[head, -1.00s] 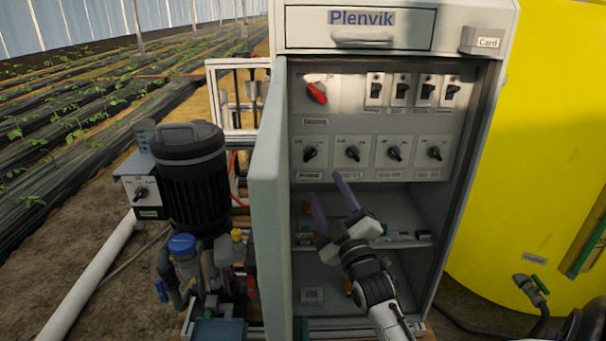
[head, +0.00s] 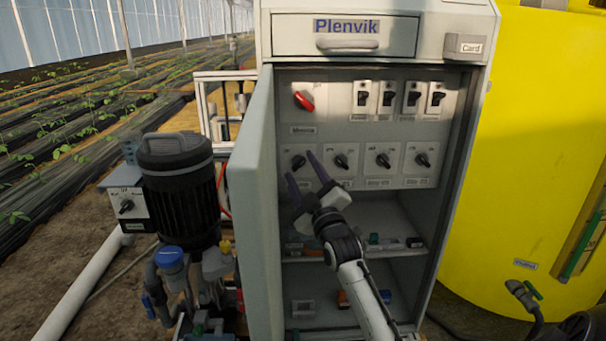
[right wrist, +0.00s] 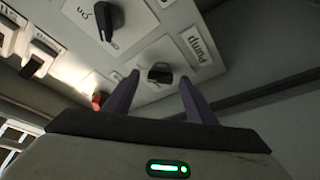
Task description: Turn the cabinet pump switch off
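The cabinet pump switch is a black rotary knob (head: 299,161), leftmost in the lower row inside the open cabinet (head: 390,215). In the right wrist view the knob (right wrist: 160,72) sits on a white plate labelled "Pump". My right gripper (head: 300,166) is open, its two purple fingers pointing at the panel. In the right wrist view the gripper's fingertips (right wrist: 158,80) lie on either side of the knob; I cannot tell whether they touch it. In the head view the fingers partly cover its plate. My left gripper is not in view.
The cabinet door (head: 255,215) stands open on the left. More black knobs (head: 383,160) sit to the right, with a red switch (head: 304,100) and several toggle switches (head: 388,98) above. A shelf (head: 365,252) lies below. A yellow tank (head: 540,150) stands at right.

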